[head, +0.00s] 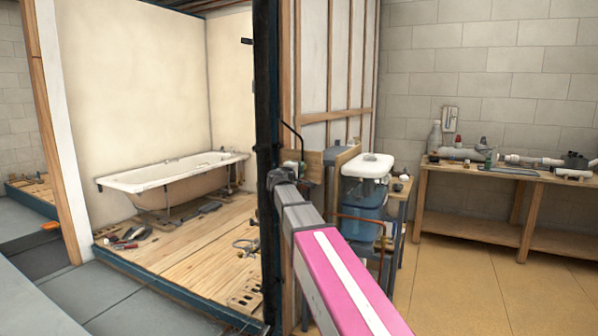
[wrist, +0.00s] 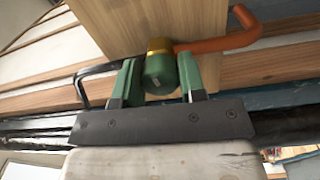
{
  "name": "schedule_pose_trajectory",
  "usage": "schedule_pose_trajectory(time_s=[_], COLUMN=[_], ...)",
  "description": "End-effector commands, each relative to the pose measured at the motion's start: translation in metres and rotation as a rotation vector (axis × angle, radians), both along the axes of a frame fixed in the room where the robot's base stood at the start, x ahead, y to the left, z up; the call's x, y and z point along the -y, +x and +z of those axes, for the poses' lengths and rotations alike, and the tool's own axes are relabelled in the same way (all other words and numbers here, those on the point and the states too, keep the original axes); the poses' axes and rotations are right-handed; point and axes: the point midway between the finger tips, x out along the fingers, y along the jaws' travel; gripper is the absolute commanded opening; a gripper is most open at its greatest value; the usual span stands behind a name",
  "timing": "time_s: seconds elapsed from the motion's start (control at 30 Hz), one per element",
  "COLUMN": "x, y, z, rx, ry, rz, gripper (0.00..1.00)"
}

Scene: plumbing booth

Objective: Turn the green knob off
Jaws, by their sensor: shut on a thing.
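The green knob (wrist: 161,74) is in the upper middle of the wrist view, with a brass collar on top. It sits in front of a wooden board (wrist: 130,22). An orange-brown copper pipe (wrist: 225,42) runs from behind it to the right. My gripper (wrist: 158,82) is shut on the knob, with one green finger on each side. In the head view my arm reaches toward the dark post, and my gripper (head: 283,177) is small at its far end. I cannot make out the knob clearly there.
A dark post (head: 266,120) stands beside my gripper. A black bent pipe (wrist: 82,85) is left of the fingers. A white sink (head: 368,166) is right of my arm; a bathtub (head: 172,175) is to the left. A wooden workbench (head: 480,172) holds pipes. The floor at right is clear.

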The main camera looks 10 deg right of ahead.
Motion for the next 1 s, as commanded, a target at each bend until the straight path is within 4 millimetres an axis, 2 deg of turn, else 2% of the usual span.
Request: schedule_pose_trajectory(time_s=[0.23,0.73,0.77,0.8,0.83,1.0], x=[-0.0001,0.0000,0.0000,0.0000,0.0000,0.0000], y=[-0.0004,-0.0005,-0.0005,-0.0005,-0.0005,-0.0003], z=[-0.0003,-0.0005,-0.0005,-0.0005,-0.0005,-0.0004], rx=[0.041,0.051,0.051,0.051,0.051,0.050], ry=[0.058,0.071,0.071,0.071,0.071,0.070], rz=[0.000,0.000,0.000,0.000,0.000,0.000], gripper=[0.14,0.14,0.44,0.57,0.63,0.63])
